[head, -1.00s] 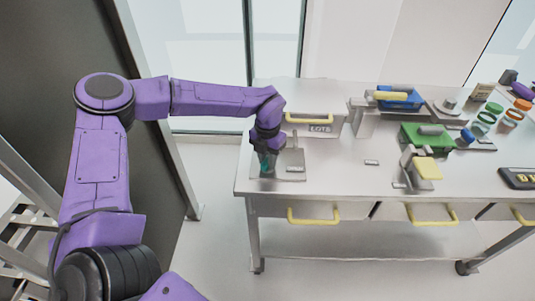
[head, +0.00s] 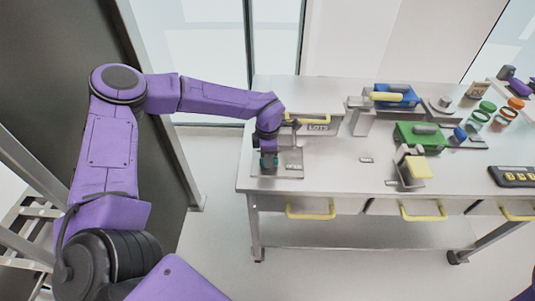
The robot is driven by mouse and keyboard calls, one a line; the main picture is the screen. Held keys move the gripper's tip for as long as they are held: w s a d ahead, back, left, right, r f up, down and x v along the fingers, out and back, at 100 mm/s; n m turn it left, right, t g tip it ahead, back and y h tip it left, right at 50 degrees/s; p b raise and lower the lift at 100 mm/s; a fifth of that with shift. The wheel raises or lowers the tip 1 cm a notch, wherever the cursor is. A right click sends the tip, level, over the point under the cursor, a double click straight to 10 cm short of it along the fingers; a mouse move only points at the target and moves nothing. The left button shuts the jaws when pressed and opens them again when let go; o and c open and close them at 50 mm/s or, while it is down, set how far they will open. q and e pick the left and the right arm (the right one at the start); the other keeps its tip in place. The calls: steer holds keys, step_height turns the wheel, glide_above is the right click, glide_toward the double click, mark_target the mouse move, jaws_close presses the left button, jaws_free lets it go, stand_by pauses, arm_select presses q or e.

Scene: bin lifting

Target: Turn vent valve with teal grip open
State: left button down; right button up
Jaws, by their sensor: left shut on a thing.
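The vent valve with the teal grip (head: 268,160) stands on a grey base plate (head: 291,172) at the left end of the steel bench. My left gripper (head: 267,156) points down from above and is shut on the teal grip. The fingers and my wrist cover most of the valve, so its turn angle cannot be read. A small label lies on the plate to the right of the grip.
A grey box labelled LOTS (head: 318,127) with a yellow handle stands just behind the valve. A blue device (head: 400,101), a green device (head: 408,137) and several capped jars stand further right. The bench (head: 330,172) is clear right of the plate.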

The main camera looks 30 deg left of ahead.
arm_select(q)
steer(key=shift+w+r+m+p, duration=0.15)
steer(key=shift+m+p, duration=0.15)
steer(key=shift+m, duration=0.5)
steer(key=c, duration=0.9)
jaws_free()
step_height(320, 180, up, 10)
steer(key=shift+d+r+b, duration=0.1)
steer(key=shift+r+b, duration=0.15)
steer(key=shift+b, duration=0.9)
steer(key=shift+f, duration=0.1)
